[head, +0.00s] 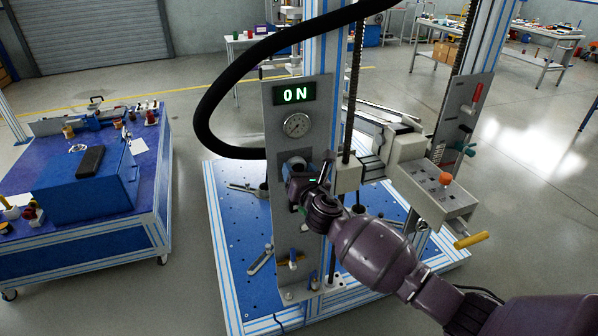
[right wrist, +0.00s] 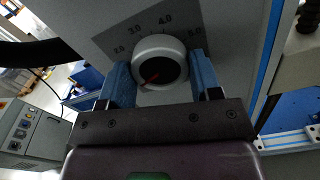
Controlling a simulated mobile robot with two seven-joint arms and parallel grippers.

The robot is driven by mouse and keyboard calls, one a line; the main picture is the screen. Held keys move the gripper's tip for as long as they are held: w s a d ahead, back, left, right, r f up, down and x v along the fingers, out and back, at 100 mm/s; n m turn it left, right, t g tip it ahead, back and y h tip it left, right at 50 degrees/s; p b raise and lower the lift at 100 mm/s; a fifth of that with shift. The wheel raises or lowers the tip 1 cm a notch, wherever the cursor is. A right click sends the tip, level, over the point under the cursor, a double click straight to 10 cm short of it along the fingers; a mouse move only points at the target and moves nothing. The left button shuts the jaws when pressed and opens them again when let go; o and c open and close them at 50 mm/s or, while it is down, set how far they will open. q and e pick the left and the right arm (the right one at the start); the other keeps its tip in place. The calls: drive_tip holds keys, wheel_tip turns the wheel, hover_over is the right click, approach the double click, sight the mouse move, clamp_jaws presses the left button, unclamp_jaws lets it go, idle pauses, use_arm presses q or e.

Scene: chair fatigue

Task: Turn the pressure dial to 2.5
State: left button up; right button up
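The pressure dial (right wrist: 160,63) is a round knob with a white rim, a black face and a red pointer. The pointer slants to the lower left, below the lowest number. The numbered scale plate (right wrist: 155,24) behind it reads upward through 3.0, 4.0 and 5.0. My right gripper (right wrist: 162,80) has its two blue fingers on opposite sides of the dial, seemingly touching its rim. In the head view my right gripper (head: 309,168) is at the grey panel (head: 283,220) and largely covers the dial. My left gripper is not in view.
A round gauge (head: 296,125) and a green ON display (head: 294,94) sit above the dial. A black hose (head: 205,110) loops to its left. A control box (head: 440,190) with an orange knob stands at right. A blue workbench (head: 100,228) is at left.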

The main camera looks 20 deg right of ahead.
drive_tip(key=shift+m, duration=0.4)
drive_tip(key=shift+c, duration=0.3)
drive_tip(key=m, duration=0.7)
drive_tip(key=shift+m+b, duration=0.3)
drive_tip(key=m, duration=0.3)
drive_tip(key=shift+m, duration=2.1)
drive_tip(key=o, duration=0.9)
drive_tip(key=shift+s, duration=0.1)
